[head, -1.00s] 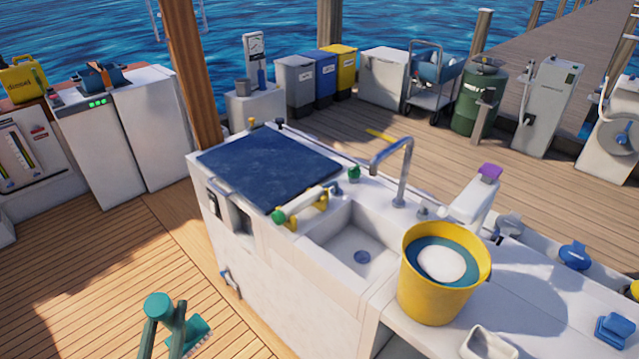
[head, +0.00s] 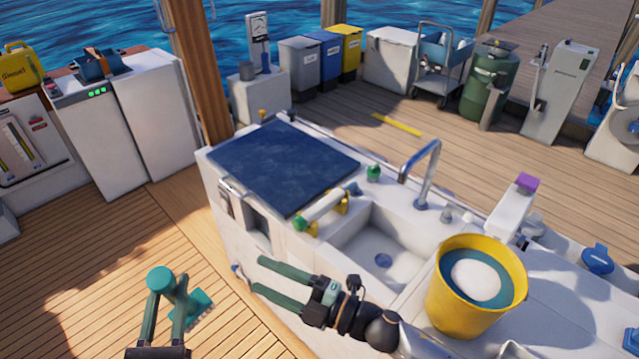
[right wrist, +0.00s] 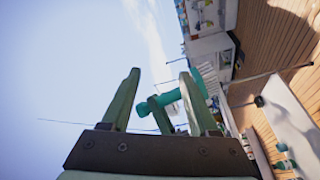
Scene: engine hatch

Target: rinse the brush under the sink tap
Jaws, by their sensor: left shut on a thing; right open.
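My left gripper (head: 165,288), at the lower left of the head view, is shut on the teal brush (head: 192,306) over the wooden deck, left of the counter. The brush also shows beyond the fingers in the right wrist view (right wrist: 178,97). My right gripper (head: 257,275) is open and empty, its fingers pointing left towards the brush with a gap between them. It is in front of the counter's near side. The white sink (head: 350,240) is set in the counter, with the curved metal tap (head: 430,175) at its far edge.
A yellow bucket (head: 470,308) with pale suds stands right of the sink. A white and green roller-like tool (head: 322,208) lies left of the sink, by a dark blue panel (head: 280,165).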

